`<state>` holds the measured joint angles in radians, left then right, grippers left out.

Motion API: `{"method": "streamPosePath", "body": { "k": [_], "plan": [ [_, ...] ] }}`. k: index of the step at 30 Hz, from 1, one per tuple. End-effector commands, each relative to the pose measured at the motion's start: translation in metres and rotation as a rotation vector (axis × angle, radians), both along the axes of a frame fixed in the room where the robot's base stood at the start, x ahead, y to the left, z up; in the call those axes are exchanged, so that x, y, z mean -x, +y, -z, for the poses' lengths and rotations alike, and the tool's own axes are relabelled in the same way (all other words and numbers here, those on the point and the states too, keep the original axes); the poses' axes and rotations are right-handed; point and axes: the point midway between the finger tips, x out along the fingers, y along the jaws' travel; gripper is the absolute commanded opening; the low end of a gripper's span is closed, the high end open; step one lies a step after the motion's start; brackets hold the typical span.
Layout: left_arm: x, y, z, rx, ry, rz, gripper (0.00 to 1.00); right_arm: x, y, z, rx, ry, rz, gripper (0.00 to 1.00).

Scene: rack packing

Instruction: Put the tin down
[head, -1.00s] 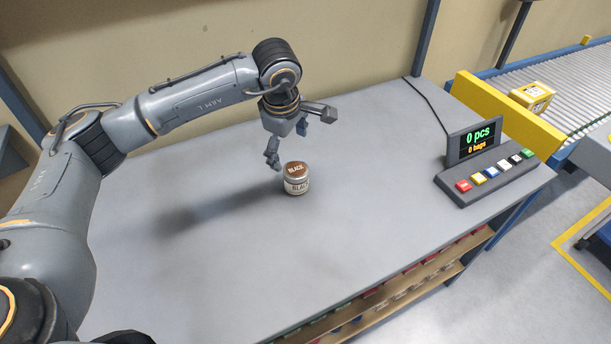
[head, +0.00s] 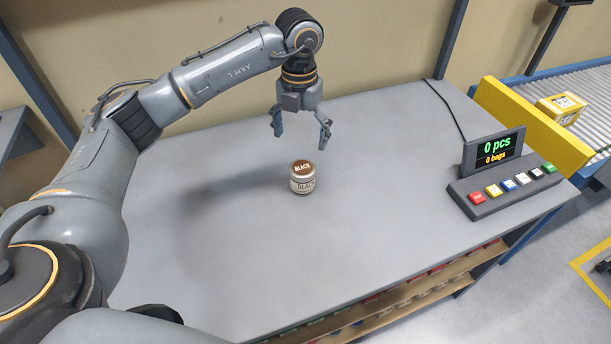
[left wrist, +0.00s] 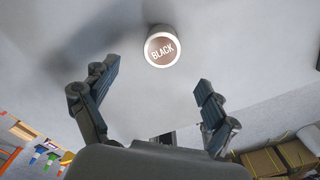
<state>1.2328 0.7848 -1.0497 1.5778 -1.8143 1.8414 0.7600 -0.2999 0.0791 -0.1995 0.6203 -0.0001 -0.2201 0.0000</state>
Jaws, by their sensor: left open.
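The tin (head: 302,178) stands upright on the grey tabletop near its middle. My left gripper (head: 301,142) is open and empty, above and apart from the tin. Its two spread fingers also show in the left wrist view (left wrist: 156,78). My right gripper is not in view.
The grey table (head: 240,270) is clear around the tin. Beyond are a yellow barrier (head: 530,125) and a conveyor with a yellow box (head: 561,108).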

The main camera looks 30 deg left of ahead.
Motion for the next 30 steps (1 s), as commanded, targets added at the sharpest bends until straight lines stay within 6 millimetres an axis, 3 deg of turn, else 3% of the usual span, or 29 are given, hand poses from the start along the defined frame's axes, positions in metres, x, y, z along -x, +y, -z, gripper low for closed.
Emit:
{"method": "streamPosePath", "body": {
  "k": [9,17,25,30],
  "plan": [
    [0.001,0.0,0.061,-0.002,0.004,0.003,0.86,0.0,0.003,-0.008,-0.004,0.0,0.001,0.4],
    [0.001,-0.001,0.081,-0.001,0.002,0.005,0.86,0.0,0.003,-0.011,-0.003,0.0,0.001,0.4],
    [0.001,-0.005,0.119,-0.001,0.003,0.005,0.86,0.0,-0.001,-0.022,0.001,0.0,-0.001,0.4],
    [0.001,-0.005,0.128,-0.001,0.001,0.005,0.86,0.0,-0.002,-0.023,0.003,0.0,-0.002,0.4]
  ]
}}
